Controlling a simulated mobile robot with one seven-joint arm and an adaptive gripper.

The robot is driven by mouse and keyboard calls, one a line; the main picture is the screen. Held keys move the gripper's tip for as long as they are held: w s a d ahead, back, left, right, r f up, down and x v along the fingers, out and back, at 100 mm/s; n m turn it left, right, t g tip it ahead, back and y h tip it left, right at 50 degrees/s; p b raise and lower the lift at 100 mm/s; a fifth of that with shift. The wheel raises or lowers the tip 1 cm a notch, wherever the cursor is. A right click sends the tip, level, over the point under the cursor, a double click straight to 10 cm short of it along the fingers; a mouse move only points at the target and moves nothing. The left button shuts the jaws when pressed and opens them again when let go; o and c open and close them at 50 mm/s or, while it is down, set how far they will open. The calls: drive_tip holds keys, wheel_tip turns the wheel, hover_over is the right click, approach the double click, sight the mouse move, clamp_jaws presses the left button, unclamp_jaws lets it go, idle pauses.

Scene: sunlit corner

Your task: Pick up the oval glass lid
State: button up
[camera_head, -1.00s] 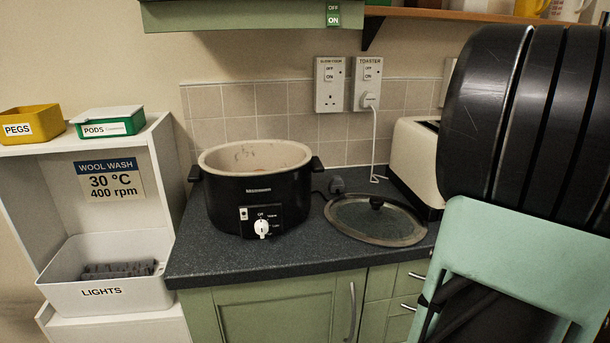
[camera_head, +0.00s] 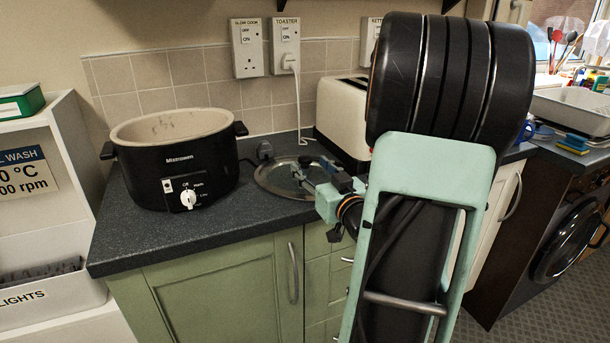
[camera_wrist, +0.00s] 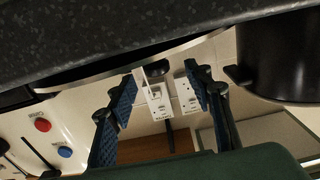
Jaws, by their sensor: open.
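The oval glass lid (camera_head: 268,180) lies flat on the dark worktop, between the slow cooker and the toaster. It has a metal rim and a dark knob. In the wrist view, which is upside down, the lid's rim (camera_wrist: 190,44) is a thin pale band seen edge-on. My gripper (camera_head: 312,170) is over the right part of the lid in the head view and hides some of it. In the wrist view my gripper (camera_wrist: 160,92) has its two blue-padded fingers apart. The dark knob (camera_wrist: 156,68) shows between them, and I see no grip on it.
The black slow cooker (camera_head: 178,165) stands open at the left of the lid. The cream toaster (camera_head: 343,118) stands close behind at the right, with its cord (camera_head: 298,105) hanging to the worktop (camera_head: 215,222). Sockets (camera_head: 247,48) are on the wall behind.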

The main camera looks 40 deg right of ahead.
sight(308, 162)
drive_tip(key=x, duration=0.5)
drive_tip(key=shift+w+d+f+b, duration=0.1)
drive_tip(key=shift+d+f+b, duration=0.1)
drive_tip(key=shift+b, duration=0.1)
drive_tip(key=shift+c, duration=0.2)
drive_tip(key=shift+r, duration=0.15)
clamp_jaws()
